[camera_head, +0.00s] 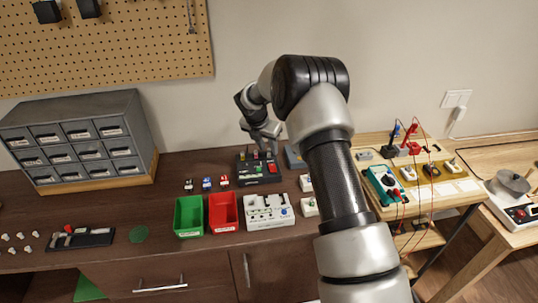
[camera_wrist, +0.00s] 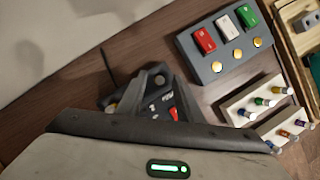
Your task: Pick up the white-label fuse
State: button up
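My gripper (camera_head: 262,138) is above the back of a dark panel (camera_head: 259,178) on the bench. In the wrist view my gripper's two dark fingers (camera_wrist: 150,76) stand apart, with part of the panel (camera_wrist: 160,108) showing between them. I see nothing held. The panel carries several small coloured blocks along its back, and red and green parts in front. I cannot tell which piece is the white-label fuse; labels there are too small to read. A grey box (camera_wrist: 212,67) to the right holds a red, a white (camera_wrist: 227,27) and a green block.
White racks (camera_wrist: 234,100) with coloured-ended parts stand right of the panel. A green bin (camera_head: 188,216), a red bin (camera_head: 223,212) and a white tray (camera_head: 268,212) are in front. A drawer cabinet (camera_head: 78,140) stands left. The bench between cabinet and panel is mostly clear.

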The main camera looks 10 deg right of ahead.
jog(key=shift+d+f, duration=0.1)
jog(key=shift+f, duration=0.15)
grip_shut()
notch_tip(320, 180, up, 14)
jog(key=p, duration=0.4)
dwell(0.6)
